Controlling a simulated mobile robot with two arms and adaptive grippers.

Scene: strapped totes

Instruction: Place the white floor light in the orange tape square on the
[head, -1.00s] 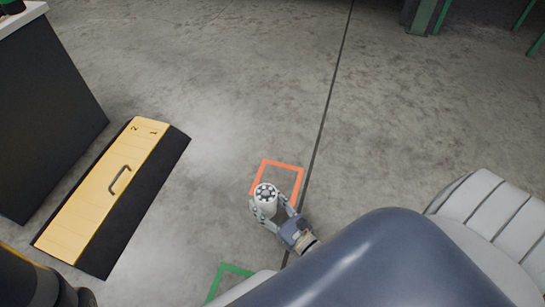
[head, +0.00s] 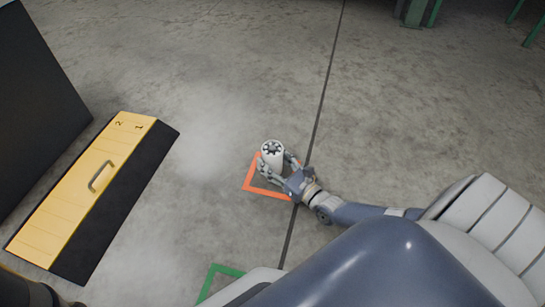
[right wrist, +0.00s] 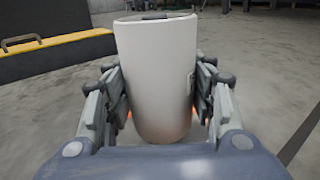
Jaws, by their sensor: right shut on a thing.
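The white floor light (head: 272,158) is an upright white cylinder with a dark-patterned top. My right gripper (head: 273,163) is shut on it, with one finger on each side. In the right wrist view the light (right wrist: 157,75) fills the middle, between the two fingers (right wrist: 157,95). The orange tape square (head: 262,190) is on the concrete floor; in the head view the light overlaps its far part. Whether the light's base touches the floor cannot be told. A little orange shows behind the fingers in the right wrist view. My left gripper is not in view.
A yellow and black box or ramp with a handle (head: 85,195) lies to the left. A green tape mark (head: 222,272) is nearer to me, partly hidden by my body. A dark cabinet (head: 35,100) stands at the far left. The floor beyond the orange square is clear.

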